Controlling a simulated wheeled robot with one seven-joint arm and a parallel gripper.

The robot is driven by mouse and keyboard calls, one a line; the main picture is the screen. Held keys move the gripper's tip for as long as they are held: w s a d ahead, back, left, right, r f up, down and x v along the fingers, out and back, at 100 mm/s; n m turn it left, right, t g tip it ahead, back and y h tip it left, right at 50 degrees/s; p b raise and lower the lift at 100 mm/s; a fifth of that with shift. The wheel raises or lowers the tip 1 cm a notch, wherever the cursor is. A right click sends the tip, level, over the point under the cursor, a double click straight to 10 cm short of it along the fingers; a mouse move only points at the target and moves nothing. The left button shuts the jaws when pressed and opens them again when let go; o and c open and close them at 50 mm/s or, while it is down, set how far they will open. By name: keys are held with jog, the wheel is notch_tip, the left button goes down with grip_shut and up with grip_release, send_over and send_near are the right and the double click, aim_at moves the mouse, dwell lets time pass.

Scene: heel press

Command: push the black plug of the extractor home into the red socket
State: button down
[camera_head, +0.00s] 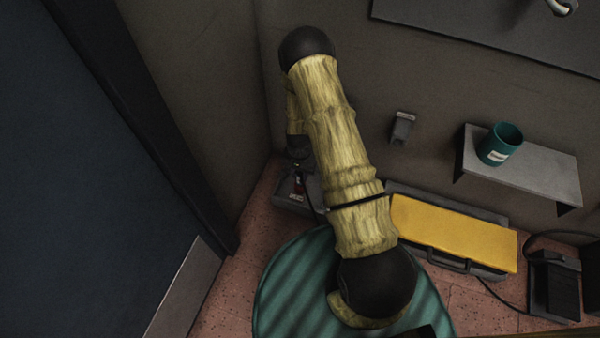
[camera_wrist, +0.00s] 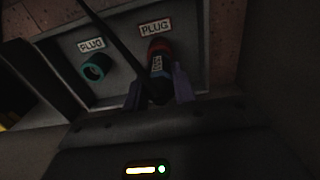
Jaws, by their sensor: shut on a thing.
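In the wrist view my gripper (camera_wrist: 160,97) is shut on the black plug (camera_wrist: 157,66), one finger on each side of it. A dark cable runs from the plug up to the upper left. The red socket (camera_wrist: 159,46) is just beyond the plug's front end, under a PLUG label. The plug's tip meets or overlaps the red ring; how deep it sits cannot be told. In the head view a small bit of red (camera_head: 298,186) shows beside my arm near the floor, and my gripper is mostly hidden there.
A teal socket (camera_wrist: 95,68) with its own PLUG label sits left of the red one on the same grey panel (camera_wrist: 120,62). A yellow-topped case (camera_head: 455,233), a shelf (camera_head: 545,172) with a teal mug (camera_head: 500,144), and a round striped green surface (camera_head: 290,290) are nearby.

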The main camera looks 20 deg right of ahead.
jog(key=shift+f, duration=0.7)
dwell(0.7)
jog(key=c, duration=1.1)
grip_release()
jog(key=shift+o, duration=0.2)
notch_tip(320, 180, up, 18)
jog(key=p, duration=0.9)
jog(key=shift+f, duration=0.25)
